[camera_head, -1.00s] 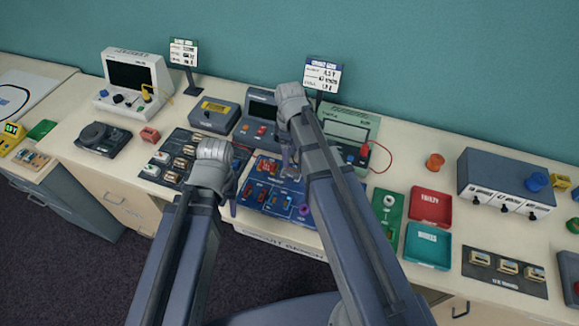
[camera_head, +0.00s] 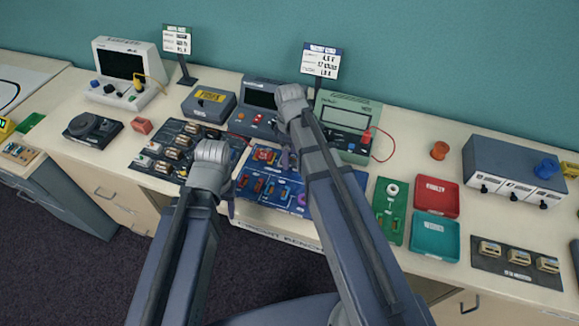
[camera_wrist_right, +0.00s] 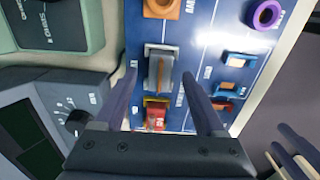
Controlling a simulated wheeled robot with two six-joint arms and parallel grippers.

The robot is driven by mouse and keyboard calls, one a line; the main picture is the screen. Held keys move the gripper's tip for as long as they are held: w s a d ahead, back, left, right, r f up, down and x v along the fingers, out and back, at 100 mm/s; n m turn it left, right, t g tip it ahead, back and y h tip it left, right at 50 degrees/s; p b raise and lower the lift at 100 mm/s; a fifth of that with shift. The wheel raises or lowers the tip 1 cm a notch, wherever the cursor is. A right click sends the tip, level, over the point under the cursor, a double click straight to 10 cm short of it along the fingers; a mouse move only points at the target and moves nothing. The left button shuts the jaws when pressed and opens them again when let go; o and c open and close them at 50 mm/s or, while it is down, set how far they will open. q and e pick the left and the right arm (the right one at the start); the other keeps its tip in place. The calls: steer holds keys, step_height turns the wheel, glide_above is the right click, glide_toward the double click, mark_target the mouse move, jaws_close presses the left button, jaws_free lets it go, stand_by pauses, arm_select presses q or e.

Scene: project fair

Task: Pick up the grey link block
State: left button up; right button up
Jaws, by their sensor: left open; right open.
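A grey link block (camera_wrist_right: 161,72) with an orange strip sits on the blue circuit board in the right wrist view. My right gripper (camera_wrist_right: 160,68) is open, its two fingers on either side of the block with gaps between. In the head view my right gripper (camera_head: 288,160) is mostly hidden behind its own forearm, over the blue board (camera_head: 243,203), and I cannot make out the block there. My left gripper (camera_head: 232,203) is partly hidden by its wrist, near the board's left front edge. Its fingers (camera_wrist_right: 293,152) also show at the lower right of the right wrist view.
A green board (camera_head: 388,218), red tray (camera_head: 437,196) and teal tray (camera_head: 433,238) lie to the right.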

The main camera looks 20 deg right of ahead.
steer(key=shift+f, duration=0.75)
steer(key=shift+r, duration=0.1)
jaws_close()
